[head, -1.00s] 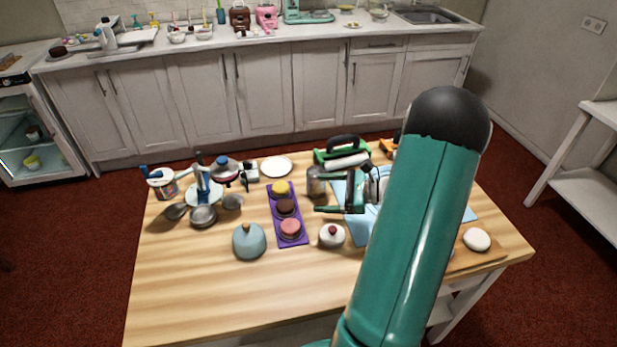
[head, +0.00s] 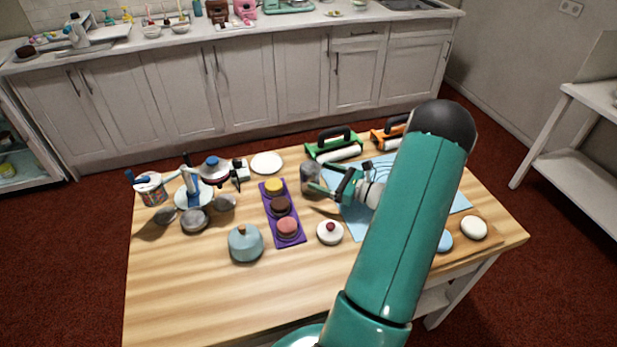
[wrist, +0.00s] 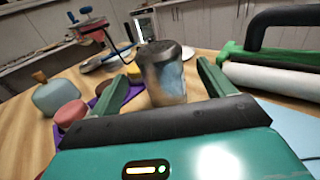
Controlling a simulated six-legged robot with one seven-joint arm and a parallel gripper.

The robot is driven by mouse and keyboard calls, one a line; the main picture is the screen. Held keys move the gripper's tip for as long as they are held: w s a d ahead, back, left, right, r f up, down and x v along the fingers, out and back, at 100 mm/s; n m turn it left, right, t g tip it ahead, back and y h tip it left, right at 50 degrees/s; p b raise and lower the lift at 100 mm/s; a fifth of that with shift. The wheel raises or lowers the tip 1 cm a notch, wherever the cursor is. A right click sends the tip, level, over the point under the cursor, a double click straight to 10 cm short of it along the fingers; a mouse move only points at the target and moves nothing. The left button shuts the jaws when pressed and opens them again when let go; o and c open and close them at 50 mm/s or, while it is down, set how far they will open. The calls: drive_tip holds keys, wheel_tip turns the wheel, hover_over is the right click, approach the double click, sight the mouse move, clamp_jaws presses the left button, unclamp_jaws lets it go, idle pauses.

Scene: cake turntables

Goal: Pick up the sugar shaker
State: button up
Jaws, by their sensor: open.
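The sugar shaker (head: 311,178) is a clear glass jar with a dark lid, standing upright on the wooden table right of the purple tray. In the wrist view the shaker (wrist: 163,75) stands upright between the two green fingers, just beyond or level with their tips. My gripper (head: 322,190) is open, its fingers pointing left at the shaker, one on each side. In the wrist view my gripper (wrist: 160,82) shows a gap on either side of the jar. I cannot tell whether a finger touches it.
The purple tray (head: 268,216) with three cakes stands left of the shaker. A white lidded dish (head: 330,233) and a blue-grey dome (head: 245,243) stand in front. The table front is clear.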

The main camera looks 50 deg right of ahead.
sight(305, 170)
drive_tip(key=shift+x, duration=0.85)
drive_tip(key=shift+w, duration=0.25)
drive_tip(key=x, duration=0.4)
drive_tip(key=shift+w+a, duration=0.1)
drive_tip(key=shift+w, duration=0.2)
drive_tip(key=c, duration=1.2)
